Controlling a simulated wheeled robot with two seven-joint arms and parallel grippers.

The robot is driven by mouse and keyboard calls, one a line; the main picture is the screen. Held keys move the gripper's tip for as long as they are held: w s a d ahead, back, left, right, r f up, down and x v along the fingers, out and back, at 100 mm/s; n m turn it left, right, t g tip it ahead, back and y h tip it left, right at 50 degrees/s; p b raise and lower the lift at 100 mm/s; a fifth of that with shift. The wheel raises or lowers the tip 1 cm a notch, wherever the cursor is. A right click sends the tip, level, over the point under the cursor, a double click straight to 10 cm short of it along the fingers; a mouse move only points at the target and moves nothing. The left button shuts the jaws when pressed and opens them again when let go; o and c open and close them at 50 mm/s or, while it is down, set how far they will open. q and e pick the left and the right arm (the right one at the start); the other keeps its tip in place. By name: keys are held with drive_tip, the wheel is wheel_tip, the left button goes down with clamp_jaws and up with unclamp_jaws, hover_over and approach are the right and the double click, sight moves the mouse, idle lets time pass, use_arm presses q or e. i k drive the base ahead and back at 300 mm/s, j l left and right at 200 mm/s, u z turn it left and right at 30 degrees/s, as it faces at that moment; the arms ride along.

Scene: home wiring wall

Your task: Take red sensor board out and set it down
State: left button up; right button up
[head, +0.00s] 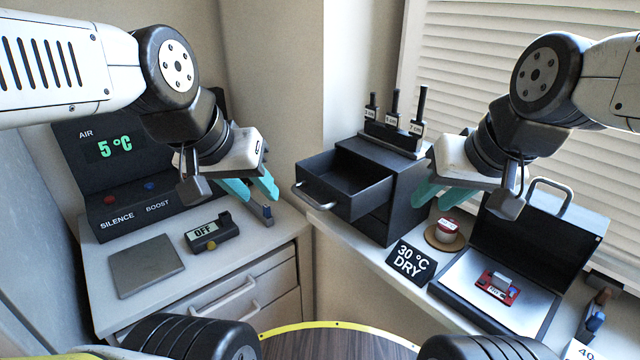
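The red sensor board (512,295) lies on the pale inner floor of an open black case (450,303) at the right. It carries a grey block and a small blue part. My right gripper (434,201) is above and to the left of the board, in front of the drawer unit. Its teal fingers are apart with nothing between them. My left gripper (259,196) hangs over the left counter, its teal fingers apart and empty.
A black drawer unit (410,205) has its top drawer (345,202) pulled out. The left counter holds a grey plate (146,266), an "OFF" device (211,235) and the AIR panel (110,146).

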sight(495, 284)
drive_tip(key=k+l+z, duration=0.1)
drive_tip(key=z, duration=0.45)
drive_tip(key=i+l+z, duration=0.1)
drive_tip(key=l+z, duration=0.35)
drive_tip(key=j, duration=0.1)
